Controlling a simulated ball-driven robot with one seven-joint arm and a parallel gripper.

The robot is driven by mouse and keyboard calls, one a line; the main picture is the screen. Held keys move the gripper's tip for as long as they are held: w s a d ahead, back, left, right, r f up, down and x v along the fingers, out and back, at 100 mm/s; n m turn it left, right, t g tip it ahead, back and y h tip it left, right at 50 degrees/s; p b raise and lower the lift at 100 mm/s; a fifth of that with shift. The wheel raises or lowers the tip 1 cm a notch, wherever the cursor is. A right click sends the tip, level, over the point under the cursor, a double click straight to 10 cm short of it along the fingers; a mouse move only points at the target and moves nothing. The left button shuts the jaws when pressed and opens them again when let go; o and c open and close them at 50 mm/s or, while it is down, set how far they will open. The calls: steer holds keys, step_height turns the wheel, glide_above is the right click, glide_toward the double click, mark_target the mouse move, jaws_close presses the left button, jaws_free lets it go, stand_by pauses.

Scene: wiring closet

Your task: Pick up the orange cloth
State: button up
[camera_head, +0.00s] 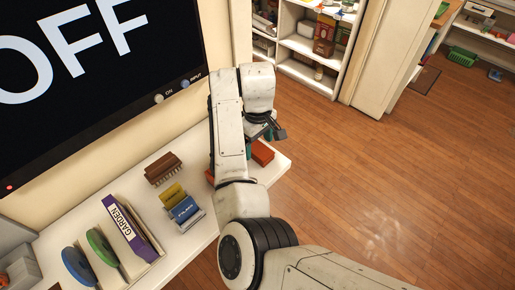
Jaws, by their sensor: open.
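My gripper (277,136) hangs over the far right end of the white counter, its dark jaws open and partly hidden by my arm. An orange item (263,153) lies on the counter just below the jaws and looks apart from them. It could be the orange cloth, but it is small and partly covered by my arm, so I cannot tell. Another bit of orange-red (210,176) shows at the left edge of my arm, mostly hidden.
The white counter (189,243) holds a brown brush (163,168), yellow and blue items, a purple "GARDEN" book (133,228) and green and blue round items. A large "OFF" screen (90,70) hangs behind. Shelves (303,45) stand at the back. The wooden floor (390,170) at right is clear.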

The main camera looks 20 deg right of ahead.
steer(key=shift+f, duration=1)
steer(key=c, duration=1.1)
